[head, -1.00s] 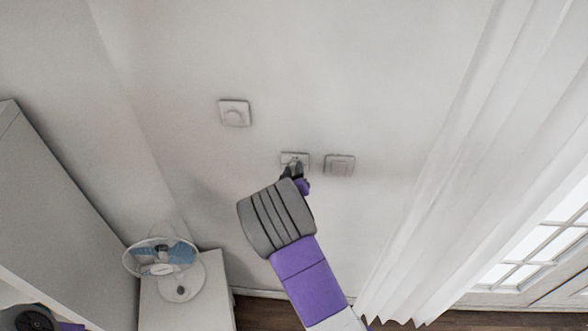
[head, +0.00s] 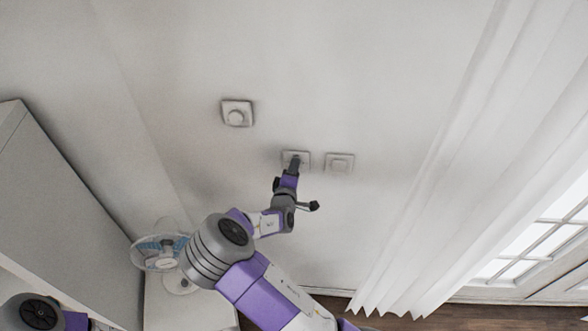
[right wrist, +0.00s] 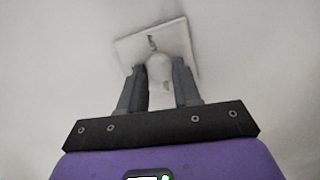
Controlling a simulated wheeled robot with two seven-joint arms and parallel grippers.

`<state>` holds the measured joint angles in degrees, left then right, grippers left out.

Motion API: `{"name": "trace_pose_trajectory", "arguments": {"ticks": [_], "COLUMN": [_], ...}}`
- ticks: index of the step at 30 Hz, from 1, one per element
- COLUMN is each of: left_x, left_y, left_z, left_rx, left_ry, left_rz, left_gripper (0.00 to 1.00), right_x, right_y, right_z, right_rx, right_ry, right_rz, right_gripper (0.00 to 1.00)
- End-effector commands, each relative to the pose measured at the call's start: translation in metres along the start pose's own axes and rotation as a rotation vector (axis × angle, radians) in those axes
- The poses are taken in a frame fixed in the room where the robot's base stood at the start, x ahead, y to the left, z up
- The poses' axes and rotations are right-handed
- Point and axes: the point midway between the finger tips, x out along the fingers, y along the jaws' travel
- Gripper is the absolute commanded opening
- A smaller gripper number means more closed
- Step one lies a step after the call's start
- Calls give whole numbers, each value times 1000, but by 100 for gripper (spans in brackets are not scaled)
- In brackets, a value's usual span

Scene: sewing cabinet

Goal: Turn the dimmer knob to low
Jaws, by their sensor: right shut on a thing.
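The dimmer is a white square wall plate (head: 304,155), the middle one of three in the head view. My right gripper (head: 294,162) reaches up to it from below and hides most of its middle. In the right wrist view, the two dark fingers are shut on the pale rounded dimmer knob (right wrist: 160,70), one on each side. Behind the knob, the square plate (right wrist: 128,47) appears tilted relative to the fingers. A small dark mark shows on the plate above the knob. My left gripper is out of view.
A square switch plate (head: 340,163) sits close to the right. A fan (head: 160,251) stands on a white cabinet (head: 165,312) at lower left. A white curtain (head: 440,200) hangs at right.

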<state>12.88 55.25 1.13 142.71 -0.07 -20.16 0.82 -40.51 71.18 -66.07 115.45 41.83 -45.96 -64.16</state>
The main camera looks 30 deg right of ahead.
Motion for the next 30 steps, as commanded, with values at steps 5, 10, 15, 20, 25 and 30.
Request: {"name": "trace_pose_trajectory", "arguments": {"ticks": [5,10,15,20,25,30], "left_x": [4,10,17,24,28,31], "left_y": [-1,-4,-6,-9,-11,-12], "left_z": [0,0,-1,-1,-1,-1], "left_rx": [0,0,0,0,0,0], "left_ry": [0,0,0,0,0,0], "left_rz": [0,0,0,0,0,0], "left_gripper": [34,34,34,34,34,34], "right_x": [0,0,0,0,0,0], "right_y": [-2,-3,-4,-4,-3,-3], "right_z": [-2,-1,-1,-1,-1,-1], "right_rx": [-171,-326,-464,-566,-643,-687], "right_ry": [-9,-22,-33,-42,-48,-51], "right_rz": [22,40,54,65,73,78], "right_gripper": [2,2,2,2,2,2]}}
